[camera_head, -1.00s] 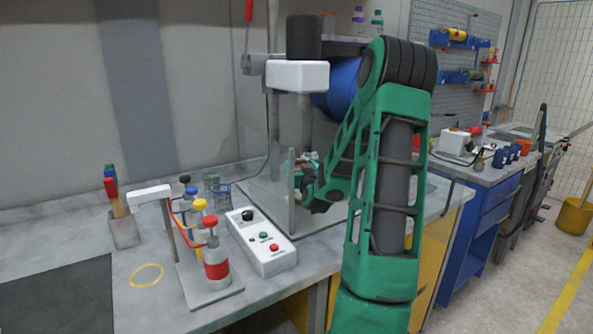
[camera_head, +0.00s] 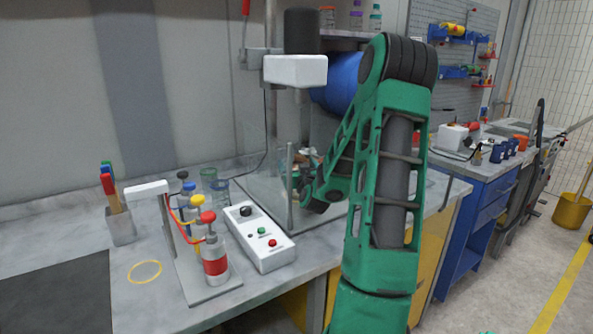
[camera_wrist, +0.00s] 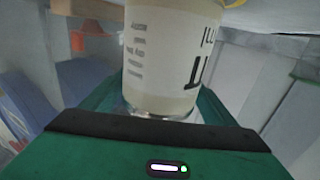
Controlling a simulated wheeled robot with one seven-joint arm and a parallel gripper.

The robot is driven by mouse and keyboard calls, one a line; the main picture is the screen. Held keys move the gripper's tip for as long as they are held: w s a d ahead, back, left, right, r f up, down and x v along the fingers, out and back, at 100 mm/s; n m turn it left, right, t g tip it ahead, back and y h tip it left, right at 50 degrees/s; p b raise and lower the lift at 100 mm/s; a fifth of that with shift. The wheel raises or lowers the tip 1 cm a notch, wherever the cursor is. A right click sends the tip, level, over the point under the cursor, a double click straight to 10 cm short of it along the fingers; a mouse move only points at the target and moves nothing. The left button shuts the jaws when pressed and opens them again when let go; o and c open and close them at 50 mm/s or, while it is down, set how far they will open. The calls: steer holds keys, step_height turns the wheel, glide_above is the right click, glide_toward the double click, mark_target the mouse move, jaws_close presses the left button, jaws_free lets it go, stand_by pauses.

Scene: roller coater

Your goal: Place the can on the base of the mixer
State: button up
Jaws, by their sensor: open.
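The mixer (camera_head: 295,71) has a white head and a black motor on top, held on a column at the back of the bench. Its pale base (camera_head: 257,192) lies below, partly behind a clear upright shield (camera_head: 291,188). My gripper (camera_head: 303,188) is low over the base area, behind the shield's edge, partly hidden by my arm. In the wrist view a whitish can (camera_wrist: 172,60) with black markings stands upright, very close in front of the green gripper body. My jaws are open; whether they touch the can is hidden. In the head view the can is not clearly visible.
A white control box (camera_head: 260,239) with a black knob and coloured buttons sits in front of the shield. A pen holder (camera_head: 119,222) stands farther left.

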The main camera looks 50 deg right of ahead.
steer(key=v, duration=0.6)
steer(key=shift+s+a+r, duration=0.1)
steer(key=shift+s+a, duration=0.05)
steer(key=shift+a, duration=0.05)
stand_by(0.4)
